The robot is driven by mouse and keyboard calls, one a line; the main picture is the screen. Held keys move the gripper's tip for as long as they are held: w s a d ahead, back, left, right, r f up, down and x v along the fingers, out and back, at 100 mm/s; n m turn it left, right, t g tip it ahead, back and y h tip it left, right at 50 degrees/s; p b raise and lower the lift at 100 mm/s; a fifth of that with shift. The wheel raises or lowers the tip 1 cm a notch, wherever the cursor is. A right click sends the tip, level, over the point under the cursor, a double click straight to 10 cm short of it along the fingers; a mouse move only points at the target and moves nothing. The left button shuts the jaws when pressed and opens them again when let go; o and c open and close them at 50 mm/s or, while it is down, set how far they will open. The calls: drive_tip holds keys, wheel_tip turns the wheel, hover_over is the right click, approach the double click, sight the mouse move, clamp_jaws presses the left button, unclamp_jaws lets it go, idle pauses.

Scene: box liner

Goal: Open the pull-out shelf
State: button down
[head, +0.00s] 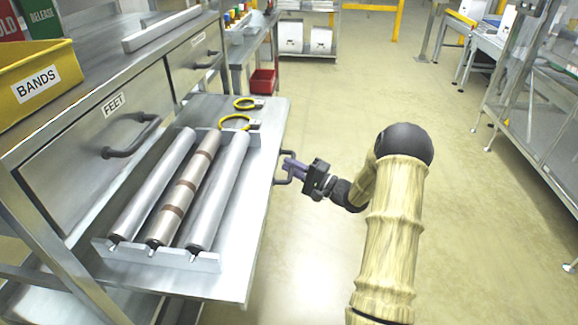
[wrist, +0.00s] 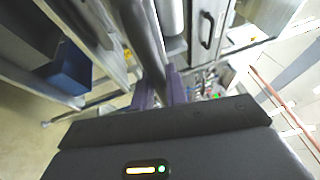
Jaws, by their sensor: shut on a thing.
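The pull-out shelf (head: 245,225) is a flat grey metal board under the drawers. It sticks out well past the drawer fronts. A dark bar handle (head: 277,177) is on its outer edge. My gripper (head: 288,167), with purple fingers, is shut on this handle from the right. In the wrist view the purple fingers (wrist: 157,92) close around a grey bar, the handle (wrist: 143,40). The fingertips are partly hidden behind the bar and the gripper body.
Metal rollers (head: 180,190) lie in a cradle on the shelf, with yellow rings (head: 236,122) behind them. A FEET drawer (head: 95,150) is above. A yellow BANDS bin (head: 35,85) sits on top. A red bin (head: 263,81) stands farther back.

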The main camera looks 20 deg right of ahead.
drive_tip(key=c, duration=1.6)
unclamp_jaws()
drive_tip(key=shift+f, duration=0.15)
drive_tip(key=shift+o, duration=1)
drive_tip(key=shift+w, duration=0.15)
drive_tip(key=shift+a, duration=0.15)
drive_tip(key=shift+s+d, duration=0.2)
drive_tip(key=shift+s, duration=0.1)
drive_tip(key=p+v, duration=0.1)
drive_tip(key=v, duration=1.5)
drive_tip(key=shift+s+d, duration=0.2)
drive_tip(key=shift+d, duration=0.15)
drive_tip(key=shift+f, duration=0.2)
